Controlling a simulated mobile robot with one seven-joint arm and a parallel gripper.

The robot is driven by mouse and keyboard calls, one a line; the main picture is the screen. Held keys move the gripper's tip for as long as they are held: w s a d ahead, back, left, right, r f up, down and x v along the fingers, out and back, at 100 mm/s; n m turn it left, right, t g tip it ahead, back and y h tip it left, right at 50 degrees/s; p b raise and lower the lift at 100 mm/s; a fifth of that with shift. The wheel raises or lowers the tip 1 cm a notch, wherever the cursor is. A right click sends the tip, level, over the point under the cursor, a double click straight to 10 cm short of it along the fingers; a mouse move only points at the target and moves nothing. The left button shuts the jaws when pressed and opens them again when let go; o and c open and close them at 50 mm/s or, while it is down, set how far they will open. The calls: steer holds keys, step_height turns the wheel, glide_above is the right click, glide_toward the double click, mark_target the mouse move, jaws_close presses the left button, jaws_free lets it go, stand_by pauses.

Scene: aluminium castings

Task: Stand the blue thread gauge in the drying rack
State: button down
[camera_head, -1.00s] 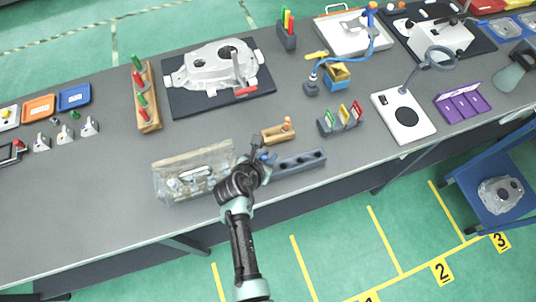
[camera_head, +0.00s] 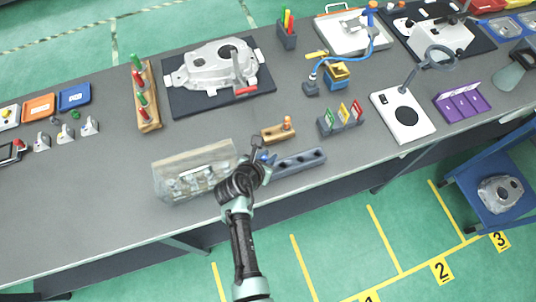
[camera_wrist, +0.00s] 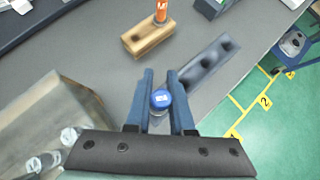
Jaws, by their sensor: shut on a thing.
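My gripper (camera_wrist: 160,98) is shut on the blue thread gauge (camera_wrist: 160,99), whose round blue top shows between the two fingers in the wrist view. In the head view my gripper (camera_head: 257,160) is at the front of the bench, and the gauge is mostly hidden there. A dark grey block with several round holes in a row, likely the drying rack (camera_head: 300,162), lies just right of my gripper. It also shows in the wrist view (camera_wrist: 209,64), to the right of and beyond the fingers.
A clear box (camera_head: 196,170) with metal pieces stands close to the left of my gripper. A wooden block (camera_head: 278,131) with an orange-topped piece stands behind the dark rack. A grey holder with coloured cards (camera_head: 341,118) is farther right. The bench's front edge is near.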

steer(key=shift+f+b, duration=0.85)
steer(key=shift+f, duration=0.45)
steer(key=c, duration=0.7)
jaws_free()
steer(key=v, duration=1.3)
